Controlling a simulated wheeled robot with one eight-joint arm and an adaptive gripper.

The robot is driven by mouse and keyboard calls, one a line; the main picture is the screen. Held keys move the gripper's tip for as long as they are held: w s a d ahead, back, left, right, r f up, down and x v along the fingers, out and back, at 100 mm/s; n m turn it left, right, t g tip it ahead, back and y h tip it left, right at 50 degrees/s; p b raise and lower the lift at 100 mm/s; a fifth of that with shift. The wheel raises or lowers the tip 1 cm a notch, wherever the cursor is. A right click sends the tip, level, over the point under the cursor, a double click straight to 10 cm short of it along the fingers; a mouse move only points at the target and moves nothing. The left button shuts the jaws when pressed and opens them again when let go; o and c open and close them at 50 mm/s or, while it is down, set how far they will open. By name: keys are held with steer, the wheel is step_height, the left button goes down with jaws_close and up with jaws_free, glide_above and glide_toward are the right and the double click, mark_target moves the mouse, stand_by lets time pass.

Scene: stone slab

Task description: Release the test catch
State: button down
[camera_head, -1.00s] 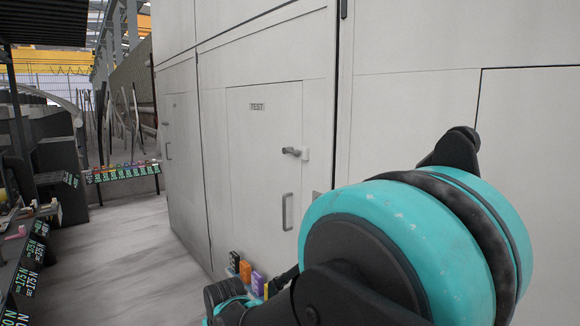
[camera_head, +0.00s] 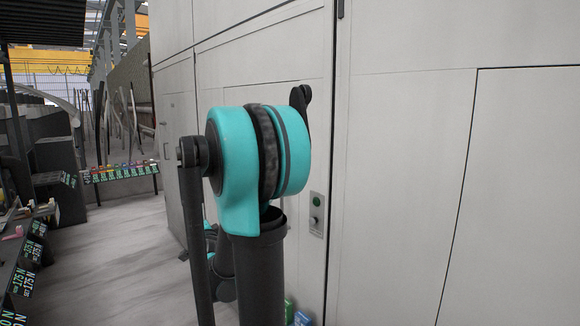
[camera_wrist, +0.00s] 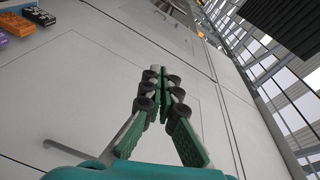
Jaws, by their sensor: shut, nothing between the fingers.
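The pale TEST door panel (camera_head: 240,95) is mostly hidden behind my teal and black arm in the head view. Its label, catch and pull handle, seen there earlier, are now covered. In the wrist view my gripper (camera_wrist: 163,72) is in front of the pale panel (camera_wrist: 105,85), its green-padded fingers closed together at the tips with nothing held. A thin pull handle (camera_wrist: 62,147) shows at lower left. The catch cannot be clearly made out near the fingertips, and whether they touch anything cannot be told. The gripper is hidden in the head view.
A small grey box with a green button (camera_head: 316,213) is on the wall right of my arm. Coloured blocks (camera_wrist: 40,17) show at the wrist view's upper left. A bench (camera_head: 30,250) with labelled items stands left; the floor (camera_head: 120,240) between is clear.

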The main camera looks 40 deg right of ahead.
steer(key=w+d+r+m+t+h, duration=0.25)
steer(key=d+r+m+h, duration=0.35)
steer(key=d+m, duration=0.3)
steer(key=s+d+m+g+h, duration=0.4)
steer(key=d+m+g+h, duration=0.3)
steer(key=m, duration=0.5)
steer(key=s+d+m+g+h, duration=0.5)
steer(key=d+m+g+h, duration=0.2)
steer(key=d+m, duration=0.3)
steer(key=shift+r+m+g+h, duration=0.15)
steer(key=shift+m+g+h, duration=0.2)
steer(key=shift+m+h, duration=0.7)
steer(key=shift+d, duration=0.1)
steer(key=a+r+x, duration=0.1)
steer(key=r+x, duration=0.1)
steer(key=x, duration=1.1)
steer(key=shift+w+a, duration=0.25)
steer(key=shift+a, duration=0.1)
steer(key=shift+r, duration=0.15)
